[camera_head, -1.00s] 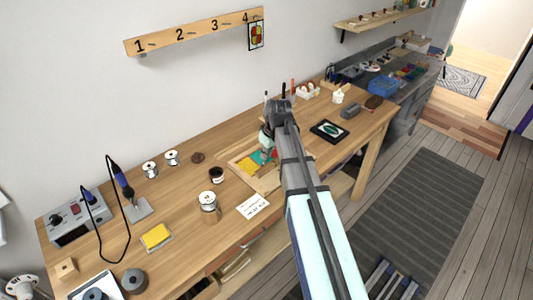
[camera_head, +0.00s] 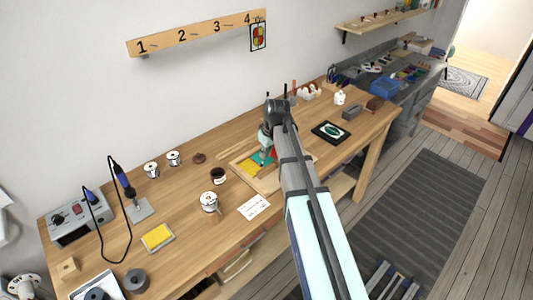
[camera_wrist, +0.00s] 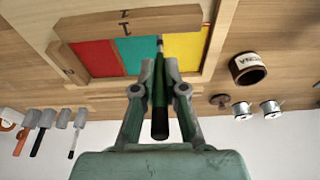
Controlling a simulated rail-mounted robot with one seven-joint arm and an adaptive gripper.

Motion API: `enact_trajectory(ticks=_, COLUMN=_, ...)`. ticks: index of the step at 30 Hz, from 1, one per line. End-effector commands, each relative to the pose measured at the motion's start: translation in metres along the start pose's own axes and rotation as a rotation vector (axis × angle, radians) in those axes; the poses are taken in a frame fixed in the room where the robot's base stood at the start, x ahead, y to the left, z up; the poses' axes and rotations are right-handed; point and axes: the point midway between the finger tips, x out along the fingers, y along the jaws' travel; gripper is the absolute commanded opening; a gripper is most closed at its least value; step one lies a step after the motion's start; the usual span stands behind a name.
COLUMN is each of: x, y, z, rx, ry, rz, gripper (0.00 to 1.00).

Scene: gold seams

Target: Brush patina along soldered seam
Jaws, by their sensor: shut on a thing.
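The brush (camera_wrist: 160,95), with a dark green handle and pale ferrule, is between the fingers of my gripper (camera_wrist: 159,92), which is shut on it. Its tip lies over the line between the teal pane (camera_wrist: 137,52) and the yellow pane (camera_wrist: 185,50); I cannot tell whether it touches. A red pane (camera_wrist: 95,58) lies beyond the teal one. The panes sit in a wooden frame (camera_wrist: 75,72), also seen in the head view (camera_head: 270,188), where my arm partly hides them. The open patina jar (camera_wrist: 248,68) stands beside the frame, also in the head view (camera_head: 217,176).
A soldering station (camera_head: 78,220), yellow sponge (camera_head: 157,237), solder spools (camera_head: 173,158) and a pale-lidded jar (camera_head: 210,202) stand to the left on the bench. A white card (camera_head: 254,207) lies in front of the frame. A dark framed picture (camera_head: 330,132) lies to the right.

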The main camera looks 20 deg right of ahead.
Motion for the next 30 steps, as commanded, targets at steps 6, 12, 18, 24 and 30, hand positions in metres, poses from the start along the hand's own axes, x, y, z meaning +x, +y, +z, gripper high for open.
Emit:
enact_trajectory(ticks=6, x=0.002, y=0.0, z=-0.008, rx=-0.001, ry=0.0, rz=0.0, gripper=0.0)
enact_trajectory(ticks=12, x=0.004, y=-0.001, z=-0.012, rx=0.0, ry=0.0, rz=0.0, gripper=0.0)
enact_trajectory(ticks=18, x=0.005, y=-0.001, z=-0.016, rx=0.0, ry=0.0, rz=0.0, gripper=0.0)
enact_trajectory(ticks=24, x=0.007, y=-0.001, z=-0.022, rx=0.0, ry=0.0, rz=0.0, gripper=0.0)
enact_trajectory(ticks=30, x=0.008, y=-0.001, z=-0.025, rx=0.0, ry=0.0, rz=0.0, gripper=0.0)
